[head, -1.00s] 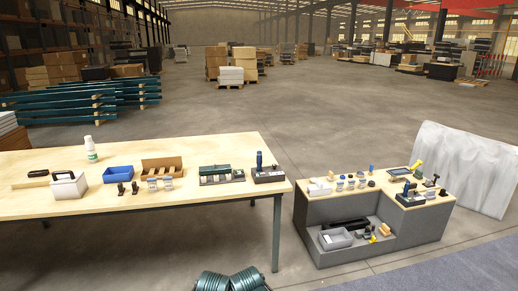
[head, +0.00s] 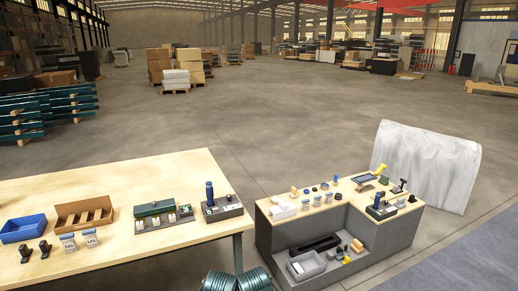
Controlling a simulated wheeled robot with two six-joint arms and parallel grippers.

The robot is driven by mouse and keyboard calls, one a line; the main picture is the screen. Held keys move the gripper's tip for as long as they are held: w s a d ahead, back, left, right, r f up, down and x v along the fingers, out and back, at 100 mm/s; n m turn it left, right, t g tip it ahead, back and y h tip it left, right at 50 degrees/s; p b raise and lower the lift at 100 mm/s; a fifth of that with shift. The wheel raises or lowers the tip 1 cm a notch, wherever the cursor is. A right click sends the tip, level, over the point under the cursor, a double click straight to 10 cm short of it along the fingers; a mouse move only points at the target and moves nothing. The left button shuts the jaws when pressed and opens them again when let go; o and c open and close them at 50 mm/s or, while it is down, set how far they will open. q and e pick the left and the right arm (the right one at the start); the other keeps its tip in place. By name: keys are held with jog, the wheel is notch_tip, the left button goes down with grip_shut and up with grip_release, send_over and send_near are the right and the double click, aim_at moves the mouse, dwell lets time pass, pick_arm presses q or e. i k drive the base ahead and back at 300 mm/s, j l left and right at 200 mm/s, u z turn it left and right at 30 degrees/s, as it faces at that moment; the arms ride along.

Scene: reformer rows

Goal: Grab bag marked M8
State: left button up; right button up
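Two small clear bags with white labels stand side by side near the front of the wooden table: a left bag (head: 68,243) and a right bag (head: 91,238). Their printed labels are too small to read for certain, so I cannot tell which is marked M8. Several similar small packets (head: 306,205) stand on the lower bench at the right, also unreadable. Neither of my grippers is in view.
On the table (head: 150,172) are a blue bin (head: 23,229), a divided cardboard box (head: 84,211), black clips (head: 35,250), a green-backed rack (head: 160,214) and a black holder with a blue-handled tool (head: 211,200). The grey bench (head: 272,240) stands to the right. Open floor (head: 270,120) lies behind.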

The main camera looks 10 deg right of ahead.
aim_at(317, 200)
jog(key=i+l+z, duration=0.3)
jog(key=i+l, duration=0.55)
jog(key=l, duration=0.2)
jog(key=i+l+z, duration=0.1)
jog(key=l, duration=0.25)
jog(key=i, duration=0.1)
